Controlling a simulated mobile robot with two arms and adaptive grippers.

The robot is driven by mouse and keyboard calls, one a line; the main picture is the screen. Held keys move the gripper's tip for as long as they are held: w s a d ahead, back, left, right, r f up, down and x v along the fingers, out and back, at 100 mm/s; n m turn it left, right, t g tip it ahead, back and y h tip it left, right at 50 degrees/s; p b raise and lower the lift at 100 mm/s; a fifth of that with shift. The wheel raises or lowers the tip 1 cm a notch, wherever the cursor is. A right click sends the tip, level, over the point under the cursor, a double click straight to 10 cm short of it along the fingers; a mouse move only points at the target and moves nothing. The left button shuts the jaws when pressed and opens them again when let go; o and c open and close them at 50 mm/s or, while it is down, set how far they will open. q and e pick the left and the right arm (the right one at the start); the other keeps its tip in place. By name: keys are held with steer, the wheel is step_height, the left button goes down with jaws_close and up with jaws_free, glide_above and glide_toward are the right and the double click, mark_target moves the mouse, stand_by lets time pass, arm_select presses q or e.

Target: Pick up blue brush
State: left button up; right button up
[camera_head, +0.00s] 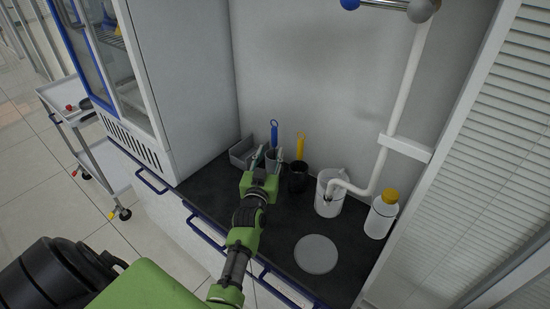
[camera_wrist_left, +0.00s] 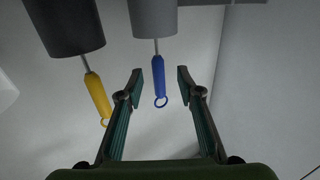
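The blue brush (camera_head: 274,132) stands upright in a grey cup (camera_head: 271,162) on the dark counter, its looped handle pointing up. In the left wrist view, which looks upside down, the blue brush (camera_wrist_left: 160,82) hangs from the grey cup (camera_wrist_left: 153,18). My left gripper (camera_head: 268,154) is in front of the cup and partly hides it. In the wrist view the left gripper (camera_wrist_left: 160,77) is open, with the blue handle between its fingertips in the picture and gaps on both sides. Contact is not visible. My right gripper is not in view.
A yellow brush (camera_head: 300,146) stands in a black cup (camera_head: 297,181) just right of the grey cup. A grey bin (camera_head: 241,156), a clear jug (camera_head: 329,196), a yellow-capped bottle (camera_head: 381,216) and a round plate (camera_head: 316,254) are on the counter (camera_head: 270,226). A wall stands behind.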

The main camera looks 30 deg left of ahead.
mark_target(274, 145)
arm_select(q)
steer(key=shift+w+a, duration=0.2)
steer(key=shift+w, duration=0.35)
steer(key=b+x, duration=0.3)
steer(key=x, duration=0.1)
steer(key=shift+w+d+f+b, duration=0.1)
steer(key=shift+d+f+b, duration=0.15)
steer(key=shift+b, duration=0.15)
steer(key=shift+w+a, duration=0.2)
steer(key=shift+w, duration=0.25)
steer(key=shift+s+r, duration=0.1)
steer(key=shift+r, duration=0.05)
jaws_close()
